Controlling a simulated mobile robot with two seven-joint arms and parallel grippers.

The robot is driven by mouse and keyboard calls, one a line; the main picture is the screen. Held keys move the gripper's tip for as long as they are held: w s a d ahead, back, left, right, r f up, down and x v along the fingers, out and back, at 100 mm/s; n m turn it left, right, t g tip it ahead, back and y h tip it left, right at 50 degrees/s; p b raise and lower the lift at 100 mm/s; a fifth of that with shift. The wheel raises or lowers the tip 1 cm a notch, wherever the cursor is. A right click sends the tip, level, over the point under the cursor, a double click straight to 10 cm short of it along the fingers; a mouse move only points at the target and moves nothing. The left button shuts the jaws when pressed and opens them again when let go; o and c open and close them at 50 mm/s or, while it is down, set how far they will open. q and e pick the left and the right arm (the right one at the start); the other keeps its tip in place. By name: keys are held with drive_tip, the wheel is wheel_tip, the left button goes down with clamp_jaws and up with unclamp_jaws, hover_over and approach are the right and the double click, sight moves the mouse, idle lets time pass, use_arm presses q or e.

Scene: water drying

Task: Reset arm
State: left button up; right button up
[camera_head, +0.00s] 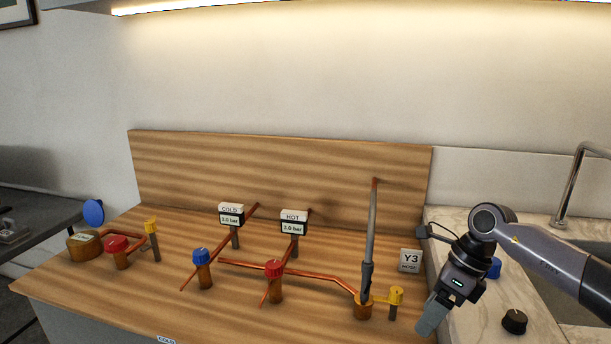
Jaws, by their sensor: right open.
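My right arm comes in from the right edge, and its gripper (432,318) points down and left over the right front edge of the wooden bench (325,322). It is open, with nothing seen between its fingers. The gripper is beside the yellow-capped valve (396,296), with a gap between them. My left gripper does not show.
The bench carries copper pipes (320,276), a blue valve (201,257), red valves (274,268), COLD (231,214) and HOT (293,222) gauges, and a tall grey rod (370,235). A Y3 sign (410,260) is near my arm. A black knob (514,321) sits on the marble counter (480,325).

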drive_tip(key=s+a+f+m+t+y, duration=0.1)
drive_tip(key=s+a+m+t+y, duration=0.15)
drive_tip(key=a+m+y, duration=0.35)
drive_tip(key=s+a+m+t+y, duration=0.1)
drive_tip(key=s+a+m+y, duration=0.15)
drive_tip(key=a, duration=0.55)
drive_tip(key=s+a+f+m+t+y, duration=0.1)
drive_tip(key=s+a+m+t+y, duration=0.1)
drive_tip(key=s+a+m+y, duration=0.35)
drive_tip(key=s+d+f+m+t+h, duration=0.1)
drive_tip(key=d+f+m+t+h, duration=0.35)
drive_tip(key=m, duration=0.65)
drive_tip(key=d+f+m+t+h, duration=0.4)
drive_tip(key=f+m+t+h, duration=0.15)
drive_tip(key=m, duration=0.45)
drive_tip(key=s+d+f+m+g+h, duration=0.2)
drive_tip(key=s+d+f+m+h, duration=0.1)
drive_tip(key=s+d+f+m, duration=0.1)
drive_tip(key=s+d+f+m+g+h, duration=0.2)
drive_tip(key=s+d+f+m+h, duration=0.1)
drive_tip(key=s+f, duration=0.4)
drive_tip(key=s+d+m, duration=0.1)
drive_tip(key=s+m, duration=0.1)
drive_tip(key=shift+s+d+f+m+g, duration=0.2)
drive_tip(key=shift+s+d+m+g, duration=0.05)
drive_tip(key=shift+m+g, duration=0.1)
